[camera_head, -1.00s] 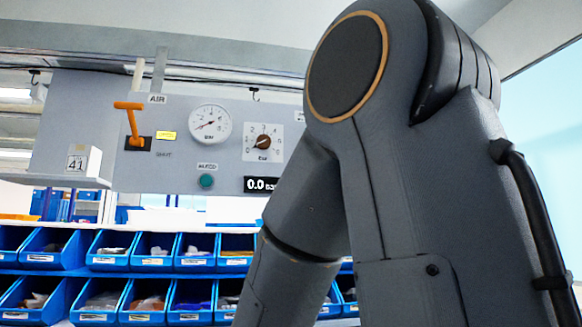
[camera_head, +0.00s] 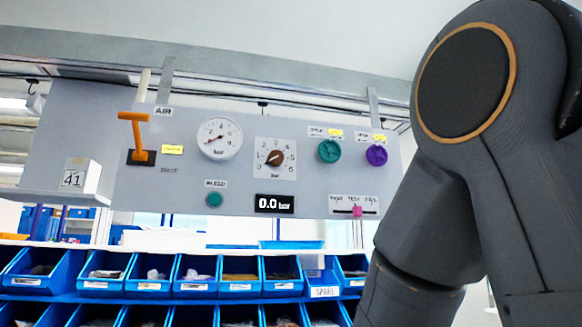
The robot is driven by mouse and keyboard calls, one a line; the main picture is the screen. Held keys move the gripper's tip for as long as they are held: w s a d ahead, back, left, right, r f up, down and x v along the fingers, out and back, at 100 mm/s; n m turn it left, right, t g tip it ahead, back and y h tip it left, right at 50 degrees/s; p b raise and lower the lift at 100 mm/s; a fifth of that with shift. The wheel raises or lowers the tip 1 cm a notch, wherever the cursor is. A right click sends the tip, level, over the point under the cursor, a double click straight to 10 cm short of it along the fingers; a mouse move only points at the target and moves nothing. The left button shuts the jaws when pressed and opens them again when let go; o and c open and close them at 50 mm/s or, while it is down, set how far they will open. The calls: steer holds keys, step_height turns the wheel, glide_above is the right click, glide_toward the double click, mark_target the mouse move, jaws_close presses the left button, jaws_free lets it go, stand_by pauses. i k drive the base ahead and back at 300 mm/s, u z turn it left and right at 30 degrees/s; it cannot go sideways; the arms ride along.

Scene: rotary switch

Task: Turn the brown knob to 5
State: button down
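The brown knob (camera_head: 275,158) sits on a white square dial plate (camera_head: 289,145) on the grey panel. Its pointer aims to the lower left, near the low end of the scale. Small digits ring the knob, too small to read surely. The display (camera_head: 274,204) below the dial reads 0.0 bar. My arm fills the right side of the head view, well to the right of the knob. My gripper is out of view, and nothing covers the knob.
The panel (camera_head: 240,185) also carries an orange lever (camera_head: 137,135), a round gauge (camera_head: 219,138), a green button (camera_head: 214,200), a teal knob (camera_head: 329,151), a purple knob (camera_head: 376,155) and a pink slider (camera_head: 357,211). Blue bins (camera_head: 195,277) line shelves below.

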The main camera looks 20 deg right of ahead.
mark_target(275, 158)
steer(key=u, duration=2.85)
steer(key=k, duration=1.2)
steer(key=z, duration=2.25)
